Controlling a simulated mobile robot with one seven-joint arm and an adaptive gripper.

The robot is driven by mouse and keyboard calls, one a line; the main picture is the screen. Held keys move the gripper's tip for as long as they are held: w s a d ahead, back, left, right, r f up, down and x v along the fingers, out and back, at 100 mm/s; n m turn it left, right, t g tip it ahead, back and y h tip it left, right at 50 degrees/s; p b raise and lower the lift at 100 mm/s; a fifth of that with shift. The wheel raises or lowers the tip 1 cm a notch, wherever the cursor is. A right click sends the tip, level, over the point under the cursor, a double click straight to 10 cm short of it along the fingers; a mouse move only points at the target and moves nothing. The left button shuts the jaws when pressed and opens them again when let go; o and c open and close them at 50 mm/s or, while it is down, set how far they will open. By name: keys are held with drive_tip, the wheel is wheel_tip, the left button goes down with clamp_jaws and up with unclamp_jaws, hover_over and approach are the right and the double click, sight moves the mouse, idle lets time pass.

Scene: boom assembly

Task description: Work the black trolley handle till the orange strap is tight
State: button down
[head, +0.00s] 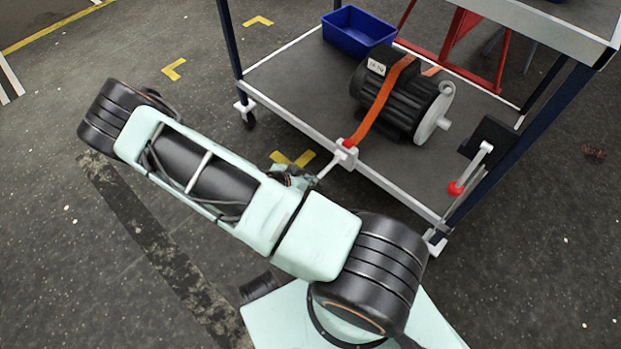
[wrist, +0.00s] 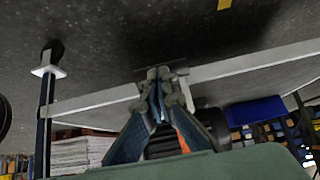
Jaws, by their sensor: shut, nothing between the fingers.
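A black motor (head: 402,98) lies on the trolley's lower shelf (head: 290,82), with an orange strap (head: 381,102) over it. The strap runs down to a pale ratchet block (head: 345,155) with a red spot at the shelf's front rail. A thin pale lever (head: 327,170) sticks out from the block toward my gripper (head: 297,176), which is partly hidden by my arm. I see no clearly black grip on this lever. In the wrist view my gripper (wrist: 160,100) is shut and empty in front of the rail, with the strap (wrist: 183,138) partly showing behind it. I cannot tell whether it touches the lever.
A second pale lever with a red knob (head: 456,188) stands by the trolley's right post, near a black box (head: 490,140). A blue bin (head: 358,32) sits at the shelf's back. A caster (head: 247,115) is at the front left corner. Floor left of the trolley is open.

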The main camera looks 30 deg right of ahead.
drive_tip(key=shift+a+f+b, duration=0.1)
drive_tip(key=shift+f+b, duration=0.2)
drive_tip(key=shift+f, duration=0.5)
drive_tip(key=shift+r, duration=0.1)
